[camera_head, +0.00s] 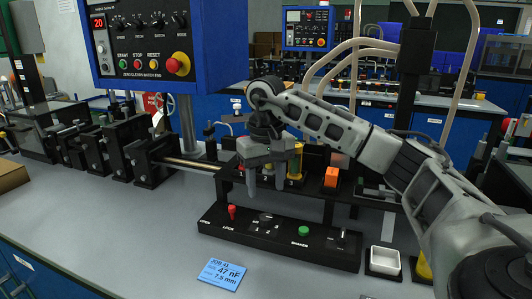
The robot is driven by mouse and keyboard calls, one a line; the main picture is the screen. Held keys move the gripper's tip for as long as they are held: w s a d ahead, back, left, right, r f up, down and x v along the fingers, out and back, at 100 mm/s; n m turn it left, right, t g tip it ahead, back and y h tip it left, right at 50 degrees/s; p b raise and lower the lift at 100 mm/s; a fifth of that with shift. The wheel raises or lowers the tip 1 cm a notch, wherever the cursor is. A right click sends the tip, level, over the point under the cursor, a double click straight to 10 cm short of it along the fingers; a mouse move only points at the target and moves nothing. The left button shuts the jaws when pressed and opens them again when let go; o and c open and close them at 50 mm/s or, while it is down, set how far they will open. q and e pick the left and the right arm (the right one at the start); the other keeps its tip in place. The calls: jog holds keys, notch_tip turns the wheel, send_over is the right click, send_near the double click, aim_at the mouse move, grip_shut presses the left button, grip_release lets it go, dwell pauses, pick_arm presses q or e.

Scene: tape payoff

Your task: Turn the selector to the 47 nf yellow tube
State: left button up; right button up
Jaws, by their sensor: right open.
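My right gripper (266,182) hangs with its fingers pointing down, open and empty, above and behind the black control panel (225,224). A small dark selector (265,222) with white markings sits on this panel, below the fingers and apart from them. Its pointer direction is too small to read. A yellow tube (296,178) stands just right of the gripper, partly hidden by it, near a number mark that looks like 3. The other tubes are mostly hidden. A blue job card (221,274) reads 47 nF, 7.5 mm. My left gripper is not in view.
The panel also has a red lever knob (232,212), a green button (304,230) and a dark knob (341,240). An orange block (331,177) stands behind. A white tray (385,260) lies right. A blue console (160,40) hangs upper left.

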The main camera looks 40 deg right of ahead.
notch_tip(320, 180, up, 8)
jog(key=p, duration=0.1)
jog(key=shift+p, duration=0.4)
jog(key=shift+f, duration=0.1)
